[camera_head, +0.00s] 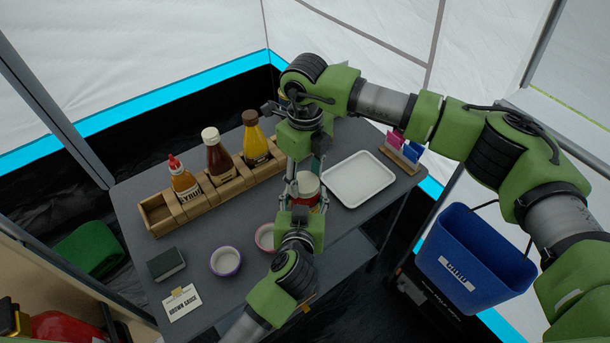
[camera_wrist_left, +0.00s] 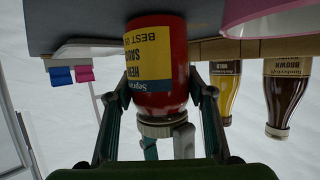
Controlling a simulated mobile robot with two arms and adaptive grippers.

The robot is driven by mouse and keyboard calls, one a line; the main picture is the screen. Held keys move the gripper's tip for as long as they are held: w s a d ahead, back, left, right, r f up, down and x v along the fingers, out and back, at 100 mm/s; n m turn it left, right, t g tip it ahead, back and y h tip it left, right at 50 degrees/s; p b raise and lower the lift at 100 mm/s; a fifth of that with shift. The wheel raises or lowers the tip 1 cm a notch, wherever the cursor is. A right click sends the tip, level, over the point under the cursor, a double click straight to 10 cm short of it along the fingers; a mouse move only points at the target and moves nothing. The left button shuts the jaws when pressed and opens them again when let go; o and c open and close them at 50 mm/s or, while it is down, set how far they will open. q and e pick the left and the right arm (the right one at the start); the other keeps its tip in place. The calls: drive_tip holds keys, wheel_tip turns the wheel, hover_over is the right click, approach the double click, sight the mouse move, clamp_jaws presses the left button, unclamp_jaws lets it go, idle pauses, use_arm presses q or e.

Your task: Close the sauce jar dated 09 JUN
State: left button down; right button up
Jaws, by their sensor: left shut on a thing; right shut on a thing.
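A red sauce jar (camera_head: 312,203) with a yellow label stands on the table. My left gripper (camera_head: 304,203) is shut around the jar's body, a finger on each side. A pale lid (camera_wrist_left: 156,130) sits at the jar's mouth; how tightly it is seated I cannot tell. My right gripper (camera_head: 305,172) reaches down from above and is shut on the lid. Its fingertips (camera_wrist_left: 168,146) show at the lid in the left wrist view.
A wooden rack (camera_head: 157,215) holds syrup, brown sauce and mustard-coloured bottles. A white tray (camera_head: 358,180) lies right of the jar. A purple-rimmed bowl (camera_head: 226,262) and a pink bowl (camera_head: 265,238) stand left of my left arm. A blue bin (camera_head: 470,250) is at right.

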drive_tip(key=o, duration=1.3)
wheel_tip(320, 180, up, 12)
use_arm(q)
drive_tip(key=c, duration=0.9)
unclamp_jaws()
drive_tip(key=shift+s, duration=0.1)
drive_tip(key=v, duration=1.2)
